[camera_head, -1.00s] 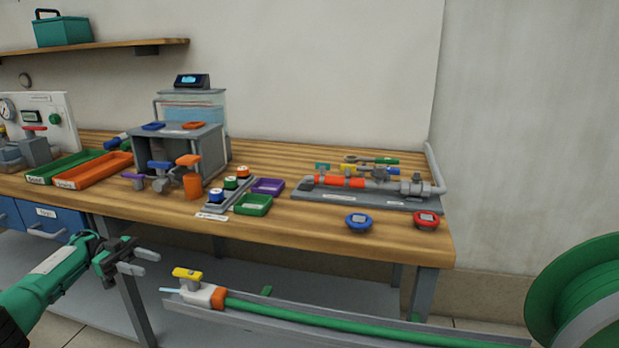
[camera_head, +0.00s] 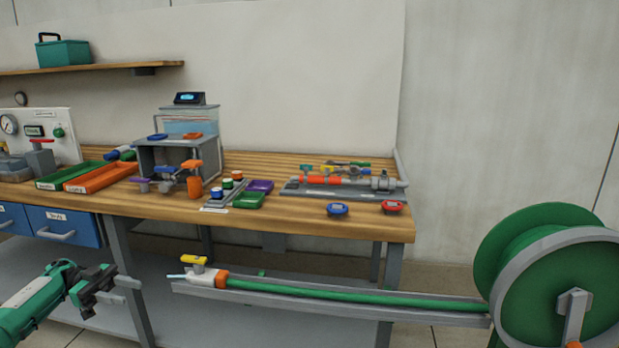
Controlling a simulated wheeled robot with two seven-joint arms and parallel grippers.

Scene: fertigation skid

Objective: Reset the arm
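My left gripper (camera_head: 122,290) is at the lower left, in front of the wooden bench (camera_head: 300,222) and below its top. Its two light grey fingers are apart with nothing between them. The green and white arm (camera_head: 38,303) behind it is mine and comes in from the left edge. My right gripper is outside the view.
A hose with a yellow-handled valve (camera_head: 200,268) lies along a grey rail (camera_head: 340,298) right of my gripper, leading to a green reel (camera_head: 555,265). Blue drawers (camera_head: 62,226) are above the arm. Trays, a grey stand (camera_head: 178,158) and a pipe assembly (camera_head: 345,182) occupy the bench.

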